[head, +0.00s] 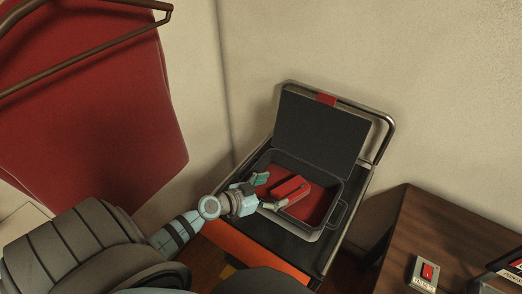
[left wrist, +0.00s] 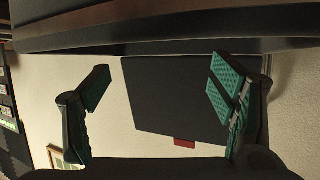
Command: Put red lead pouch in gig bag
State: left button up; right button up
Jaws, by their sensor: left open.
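The gig bag (head: 341,206) is a dark open case with a red lining, its lid (head: 318,135) raised at the back. The red lead pouch (head: 290,188) shows within the bag's opening, over the red lining; I cannot tell whether it touches the bottom. My left gripper (head: 267,192) is open at the left side of the opening, its fingers spread just beside the pouch. In the left wrist view the open fingers (left wrist: 158,92) have empty space between them, with the dark lid (left wrist: 175,90) beyond; the pouch does not show there. My right gripper is out of view.
The bag rests on a metal-framed stand (head: 384,122). A large red cloth (head: 100,110) hangs from a rail at the left. A wooden table (head: 420,225) with a red switch box (head: 426,273) stands at the right. Pale walls close off the back.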

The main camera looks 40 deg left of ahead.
pick_arm(q)
jog(key=v, duration=0.5)
jog(key=shift+s+p, duration=0.2)
jog(key=shift+p, duration=0.15)
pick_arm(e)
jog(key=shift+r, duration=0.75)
pick_arm(q)
jog(key=shift+a, duration=0.1)
